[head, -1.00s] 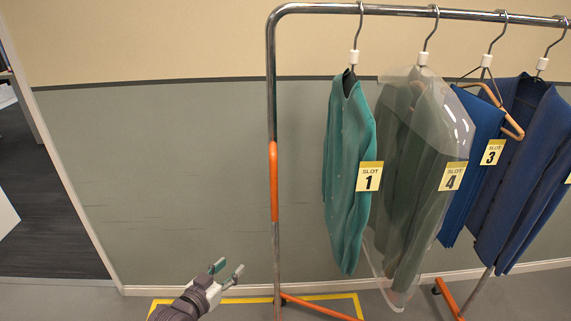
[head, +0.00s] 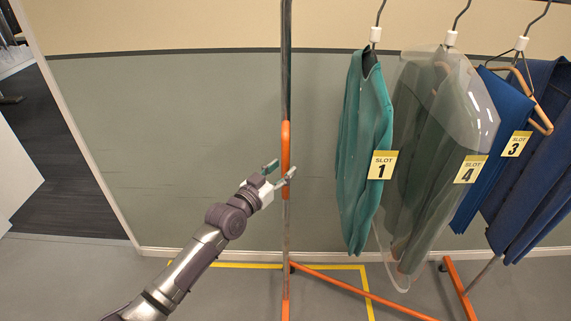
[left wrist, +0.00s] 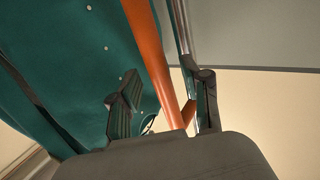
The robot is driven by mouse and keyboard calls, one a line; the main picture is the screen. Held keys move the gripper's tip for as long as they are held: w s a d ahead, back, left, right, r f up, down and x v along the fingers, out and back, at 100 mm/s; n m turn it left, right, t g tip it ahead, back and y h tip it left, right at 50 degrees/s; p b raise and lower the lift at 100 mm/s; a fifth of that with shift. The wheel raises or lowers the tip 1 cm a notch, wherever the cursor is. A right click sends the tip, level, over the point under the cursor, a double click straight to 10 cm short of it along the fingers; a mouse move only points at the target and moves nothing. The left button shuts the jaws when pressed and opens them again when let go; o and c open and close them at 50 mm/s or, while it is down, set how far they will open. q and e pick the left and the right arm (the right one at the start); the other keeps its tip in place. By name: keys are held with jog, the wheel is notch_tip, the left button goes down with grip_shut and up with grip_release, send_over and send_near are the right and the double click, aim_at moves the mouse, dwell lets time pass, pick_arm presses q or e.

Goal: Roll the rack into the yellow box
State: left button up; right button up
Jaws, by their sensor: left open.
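The garment rack has an upright chrome post with an orange sleeve (head: 285,148) at its left end and orange base bars (head: 345,284). The yellow box is a yellow tape outline (head: 363,280) on the floor by the wall. The rack's left end appears over the outline, and a base bar crosses its right side. My left gripper (head: 279,172) is open at the orange sleeve. In the left wrist view the orange sleeve (left wrist: 150,50) runs between the spread fingers (left wrist: 165,102); contact cannot be told. My right gripper is not in view.
A teal garment tagged 1 (head: 362,150), a clear-covered garment tagged 4 (head: 435,150) and blue garments (head: 487,165) hang on the rack. The wall (head: 190,150) is close behind. A doorway (head: 60,170) opens at the left. The floor at the front left is clear.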

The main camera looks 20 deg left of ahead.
pick_arm(q)
jog(key=shift+x, duration=1.1)
grip_shut()
